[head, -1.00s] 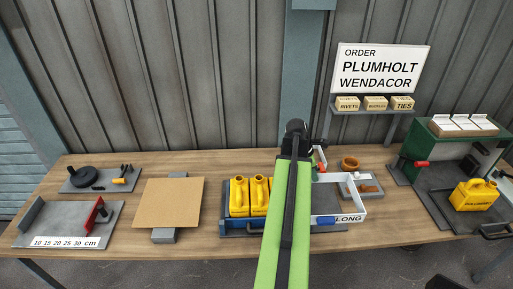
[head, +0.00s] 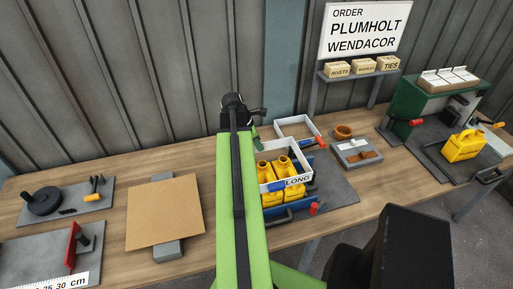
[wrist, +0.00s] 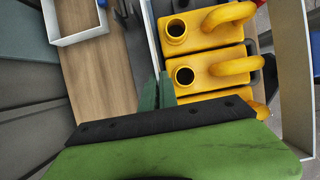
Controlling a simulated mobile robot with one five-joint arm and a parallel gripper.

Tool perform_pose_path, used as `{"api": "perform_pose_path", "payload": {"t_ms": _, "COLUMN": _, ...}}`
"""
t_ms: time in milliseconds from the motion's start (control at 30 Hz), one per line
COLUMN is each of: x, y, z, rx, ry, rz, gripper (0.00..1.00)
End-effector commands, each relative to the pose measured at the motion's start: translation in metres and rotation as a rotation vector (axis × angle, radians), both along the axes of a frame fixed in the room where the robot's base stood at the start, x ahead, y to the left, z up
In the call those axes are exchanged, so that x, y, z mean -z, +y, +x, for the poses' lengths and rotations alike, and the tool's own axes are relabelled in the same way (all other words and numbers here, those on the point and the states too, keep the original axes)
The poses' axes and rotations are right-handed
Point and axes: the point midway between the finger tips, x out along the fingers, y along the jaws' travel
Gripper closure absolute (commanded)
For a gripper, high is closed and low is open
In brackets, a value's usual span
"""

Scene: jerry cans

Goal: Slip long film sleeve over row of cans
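The long film sleeve (head: 297,181), a white open frame marked LONG, surrounds the upper part of the yellow cans (head: 267,173). Yellow also shows below its front wall. In the wrist view, can necks and handles (wrist: 214,68) lie between the sleeve's two walls (wrist: 296,80); how many cans are in the row is partly hidden. My gripper (head: 255,137) is at the sleeve's far left edge. In the wrist view its green fingers (wrist: 158,92) are on either side of the sleeve wall, closed on it. My arm hides part of the left side.
Another white frame (head: 297,120) lies behind the row, also in the wrist view (wrist: 78,38). A blue and red tool (head: 312,142) and a grey tray (head: 357,152) stand right. A cardboard sheet (head: 165,212) lies left. A yellow can (head: 463,146) stands far right.

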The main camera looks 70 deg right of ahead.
Motion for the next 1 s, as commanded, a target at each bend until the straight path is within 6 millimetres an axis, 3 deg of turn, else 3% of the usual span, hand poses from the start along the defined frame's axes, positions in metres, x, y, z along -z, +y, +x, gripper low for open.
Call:
{"api": "perform_pose_path", "payload": {"t_ms": 300, "x": -0.001, "y": -0.005, "z": -0.010, "rx": 0.018, "ry": 0.000, "rz": 0.000, "gripper": 1.00}}
{"api": "perform_pose_path", "payload": {"t_ms": 733, "x": 0.040, "y": -0.005, "z": -0.011, "rx": 0.020, "ry": 0.000, "rz": 0.000, "gripper": 1.00}}
{"api": "perform_pose_path", "payload": {"t_ms": 1000, "x": 0.041, "y": -0.005, "z": -0.009, "rx": 0.017, "ry": 0.000, "rz": 0.000, "gripper": 1.00}}
